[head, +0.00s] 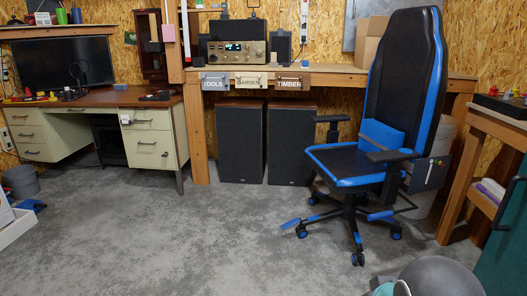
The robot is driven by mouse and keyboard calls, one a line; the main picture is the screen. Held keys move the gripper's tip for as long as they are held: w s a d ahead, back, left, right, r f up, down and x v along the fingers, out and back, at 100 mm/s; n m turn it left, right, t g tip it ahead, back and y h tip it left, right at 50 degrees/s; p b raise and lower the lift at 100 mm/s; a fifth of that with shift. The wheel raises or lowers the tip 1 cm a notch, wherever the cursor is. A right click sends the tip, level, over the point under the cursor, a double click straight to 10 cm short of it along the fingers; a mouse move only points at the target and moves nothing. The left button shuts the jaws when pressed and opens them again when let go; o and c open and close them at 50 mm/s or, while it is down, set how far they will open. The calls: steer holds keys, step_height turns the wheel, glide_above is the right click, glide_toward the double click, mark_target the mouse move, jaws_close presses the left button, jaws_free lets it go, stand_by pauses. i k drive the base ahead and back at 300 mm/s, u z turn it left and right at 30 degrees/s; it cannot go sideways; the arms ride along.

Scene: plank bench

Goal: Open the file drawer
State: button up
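A cream metal desk with a brown top (100,97) stands at the left of the head view. Its right pedestal has a shallow upper drawer (157,117) and a deeper lower drawer (143,157), which looks like the file drawer. The lower drawer has a dark bar handle (146,142) near its top edge and looks closed, its front flush with the pedestal. The left pedestal has several shallower drawers (27,133), which also look closed. My gripper is not in view, and nothing is seen touching the desk.
Grey concrete floor (170,240) is clear before the desk. A blue-black office chair (345,165) stands right of centre, before two dark speakers (240,145) under a wooden bench (350,73). A grey bucket (20,182) sits at left. A rounded grey shape (440,276) fills the lower right.

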mark_target(145, 148)
steer(key=z, duration=0.35)
steer(key=i, duration=1.75)
steer(key=u, duration=1.05)
steer(key=i, duration=1.35)
steer(key=u, duration=1.3)
steer(key=i, duration=1.1)
steer(key=u, duration=0.2)
